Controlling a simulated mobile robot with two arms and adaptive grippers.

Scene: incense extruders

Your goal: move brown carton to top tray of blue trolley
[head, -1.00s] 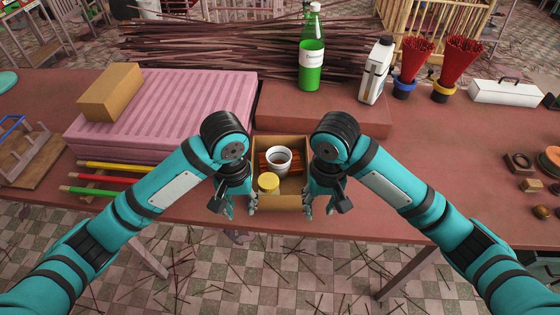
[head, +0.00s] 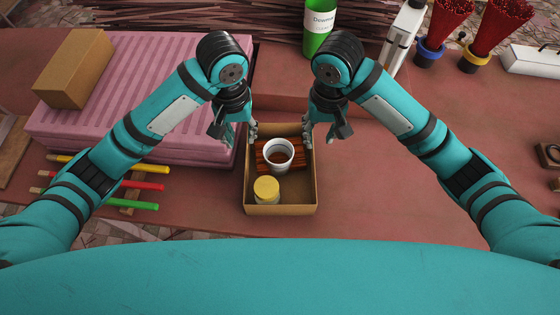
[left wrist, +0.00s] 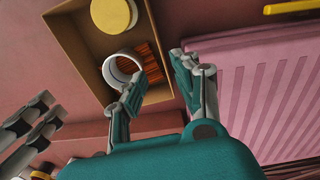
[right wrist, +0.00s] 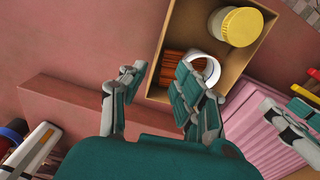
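The brown carton (head: 248,185) is an open-topped box on the red table in the head view. It holds a white cup (head: 279,155), a yellow-lidded jar (head: 266,189) and brown sticks. The left gripper (head: 236,133) is at its far left corner, the right gripper (head: 326,133) at its far right corner. Both look open. In the left wrist view the spread fingers (left wrist: 162,85) lie either side of the carton's wall in the picture; the right wrist view shows the fingers (right wrist: 158,92) likewise. Contact with the wall is unclear. No blue trolley is in view.
A closed brown box (head: 74,68) sits on a pink ridged stack (head: 130,85) left of the carton. Coloured rods (head: 135,184) lie in front of the stack. A green bottle (head: 319,28) and white container (head: 404,38) stand behind. The table right of the carton is mostly clear.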

